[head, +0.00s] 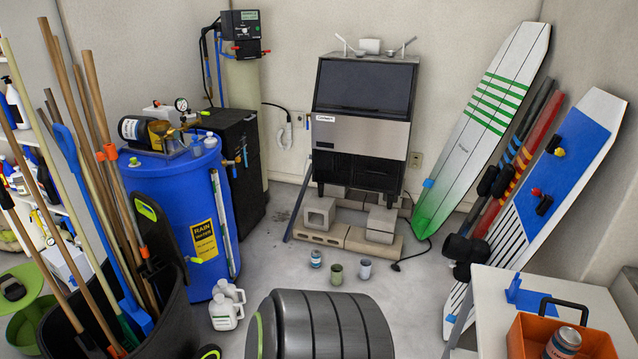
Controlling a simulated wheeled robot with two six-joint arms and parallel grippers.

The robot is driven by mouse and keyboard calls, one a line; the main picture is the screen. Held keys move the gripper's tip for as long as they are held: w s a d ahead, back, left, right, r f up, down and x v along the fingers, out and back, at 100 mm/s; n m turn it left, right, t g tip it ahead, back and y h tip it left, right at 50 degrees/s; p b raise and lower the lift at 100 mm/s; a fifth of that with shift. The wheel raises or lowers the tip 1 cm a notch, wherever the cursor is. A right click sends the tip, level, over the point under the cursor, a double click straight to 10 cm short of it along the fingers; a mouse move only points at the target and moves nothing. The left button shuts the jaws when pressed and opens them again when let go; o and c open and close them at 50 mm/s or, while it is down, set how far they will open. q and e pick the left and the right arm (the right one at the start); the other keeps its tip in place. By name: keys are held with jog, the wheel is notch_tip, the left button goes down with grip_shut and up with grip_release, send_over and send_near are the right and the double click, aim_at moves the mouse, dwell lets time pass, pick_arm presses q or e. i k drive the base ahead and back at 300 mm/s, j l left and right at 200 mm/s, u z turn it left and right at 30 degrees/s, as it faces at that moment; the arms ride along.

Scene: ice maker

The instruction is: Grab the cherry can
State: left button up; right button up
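Three small cans stand on the concrete floor in front of the ice maker: a blue and white can (316,259), a dark green can (336,274) and a pale grey can (365,268). Another can (564,342), silver-topped with a reddish label, is in the orange toolbox (522,336) at the lower right. The labels are too small to read, so I cannot tell which one is the cherry can. Neither of my grippers is in the head view.
The ice maker (362,130) stands on concrete blocks (345,240). A dark ribbed barrel (320,326) fills the bottom middle. A blue drum (185,215), white jugs (224,311) and a bin of long-handled tools are left. Boards lean at right behind a white table (490,290).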

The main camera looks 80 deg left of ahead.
aim_at(315, 253)
jog(key=u, duration=2.75)
jog(key=i+j, duration=0.15)
jog(key=i, duration=0.65)
jog(key=i+j+u, duration=0.1)
jog(key=i, duration=0.7)
